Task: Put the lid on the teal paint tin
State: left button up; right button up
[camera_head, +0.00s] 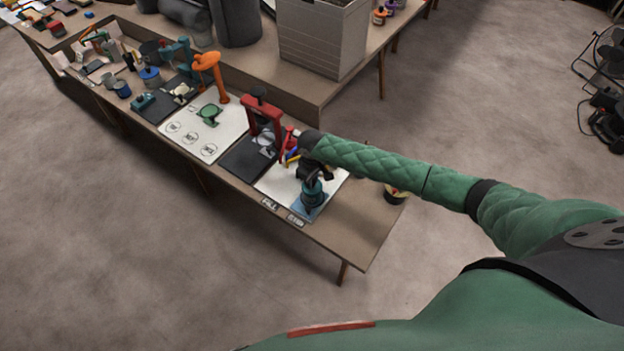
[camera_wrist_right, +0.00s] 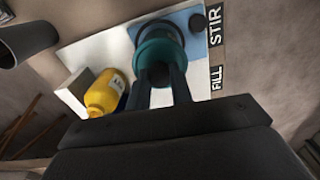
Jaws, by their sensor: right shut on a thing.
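The teal paint tin (camera_head: 313,195) stands upright on a light blue pad (camera_head: 303,210) near the front right end of the bench. My right gripper (camera_head: 312,174) is directly above it, pointing down. In the right wrist view its fingers (camera_wrist_right: 160,88) are shut on the dark knob of what looks like the teal lid (camera_wrist_right: 172,62). The tin (camera_wrist_right: 155,32) shows just beyond the lid. The lid and tin overlap in both views, so I cannot tell whether they touch. My left gripper is not in view.
A yellow bottle (camera_wrist_right: 104,93) lies or stands beside the tin on the white board. A red stand (camera_head: 264,118) and an orange stand (camera_head: 210,72) rise to the left. A dark cup (camera_wrist_right: 28,44) is near the bench edge. Labels STIR (camera_wrist_right: 215,26) and FILL (camera_wrist_right: 216,78) line the front.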

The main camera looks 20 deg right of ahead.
jog(key=o, duration=1.5)
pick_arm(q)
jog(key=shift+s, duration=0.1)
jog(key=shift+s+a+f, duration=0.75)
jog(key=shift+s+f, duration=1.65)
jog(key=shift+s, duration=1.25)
pick_arm(e)
jog(key=shift+r+p, duration=2.35)
jog(key=shift+r, duration=0.1)
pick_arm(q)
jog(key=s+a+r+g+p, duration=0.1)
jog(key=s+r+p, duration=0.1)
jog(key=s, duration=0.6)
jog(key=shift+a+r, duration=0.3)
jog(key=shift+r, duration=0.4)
pick_arm(e)
jog(key=shift+r, duration=1.05)
